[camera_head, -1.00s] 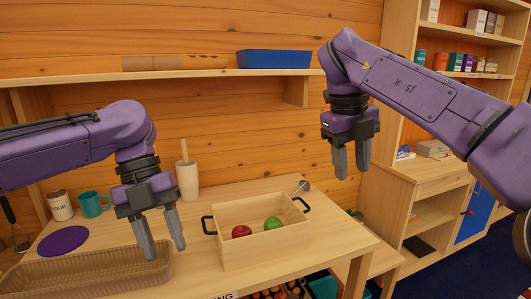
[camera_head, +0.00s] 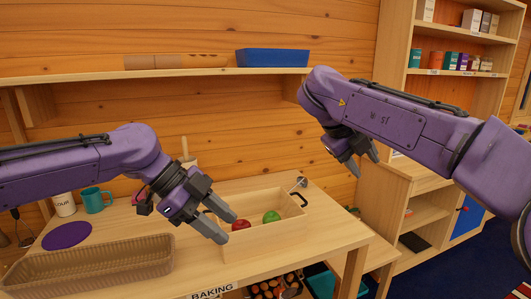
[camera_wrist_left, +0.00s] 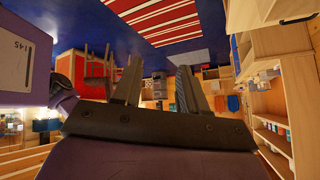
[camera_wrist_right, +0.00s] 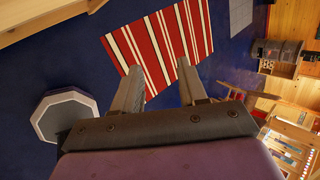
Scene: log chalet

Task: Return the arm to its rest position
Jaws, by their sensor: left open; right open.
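My left gripper (camera_head: 227,227) is open and empty. It points to the right and down, and in the head view its fingers overlap the left side of a wooden box (camera_head: 262,243). My right gripper (camera_head: 364,164) is open and empty, raised against the back wall to the right of the box, tilted down and to the right. In the left wrist view the open fingers (camera_wrist_left: 158,70) have only distant room between them. In the right wrist view the open fingers (camera_wrist_right: 158,70) have only the far floor and rug between them.
A red apple (camera_head: 241,225) and a green apple (camera_head: 271,217) lie in the box. An empty wicker tray (camera_head: 95,262), purple plate (camera_head: 67,235) and teal mug (camera_head: 95,200) stand on the left of the table. A wall shelf (camera_head: 190,72) runs behind; shelving (camera_head: 395,110) stands right.

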